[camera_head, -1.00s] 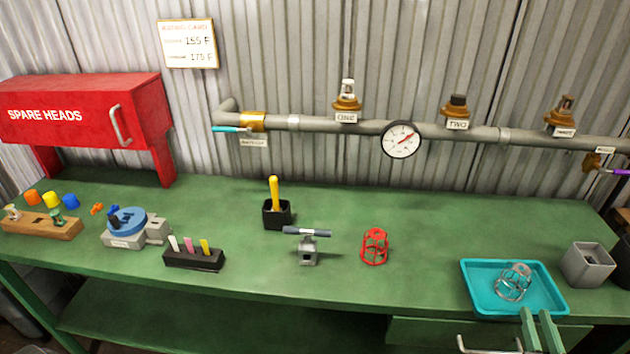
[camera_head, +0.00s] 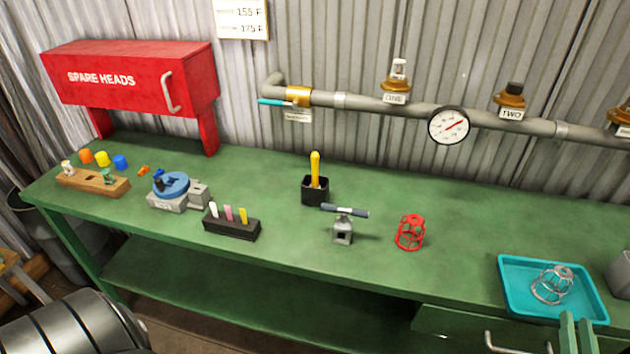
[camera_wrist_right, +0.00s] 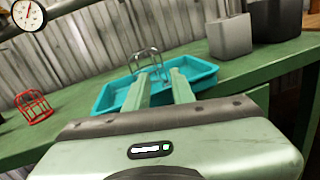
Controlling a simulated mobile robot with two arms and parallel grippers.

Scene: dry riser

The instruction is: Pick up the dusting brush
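A yellow handle (camera_head: 315,168) stands upright in a small black square holder (camera_head: 316,192) on the green bench; it looks like the dusting brush. Its lower end is hidden inside the holder. My right gripper (camera_head: 578,328) is at the bottom right of the head view, well to the right of the holder. In the right wrist view its two pale green fingers (camera_wrist_right: 162,82) are apart with nothing held between them, in front of the teal tray. The brush does not show in the wrist view. My left gripper is not in view.
A grey block with a bar (camera_head: 343,230) and a red cage (camera_head: 410,233) stand between the holder and the teal tray (camera_head: 520,300), which holds a wire cage (camera_head: 552,284). A black chalk rack (camera_head: 231,229) is left of the holder. A pipe with a gauge (camera_head: 448,126) runs behind.

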